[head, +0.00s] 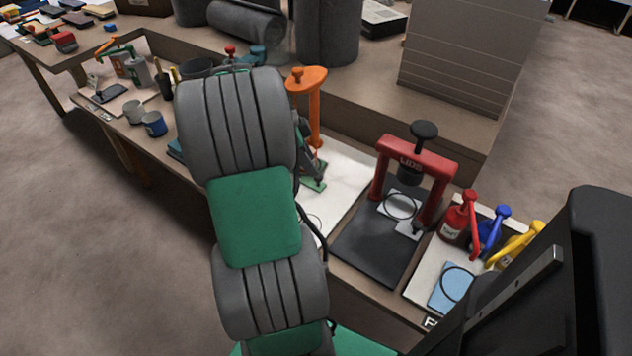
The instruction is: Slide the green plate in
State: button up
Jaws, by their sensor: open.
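The green plate (316,185) lies on a white sheet (346,172) beside the foot of an orange press (313,110). Only part of the plate shows; my arm covers the area to its left. A small dark part stands at the plate's right end. My gripper (311,168) is partly hidden behind my arm, at or just above the plate. It is open; I cannot tell whether it touches the plate.
A red press (417,160) stands on a black base (367,250) with a pale ringed plate (407,229). Red (456,220), blue (494,228) and yellow (517,244) bottles and a light-blue plate (446,294) are at right. Mugs (154,124) stand at left.

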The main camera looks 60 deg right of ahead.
jog(key=b+x, duration=0.1)
jog(key=x, duration=0.4)
jog(key=shift+f, duration=0.3)
grip_shut()
dwell(1.0)
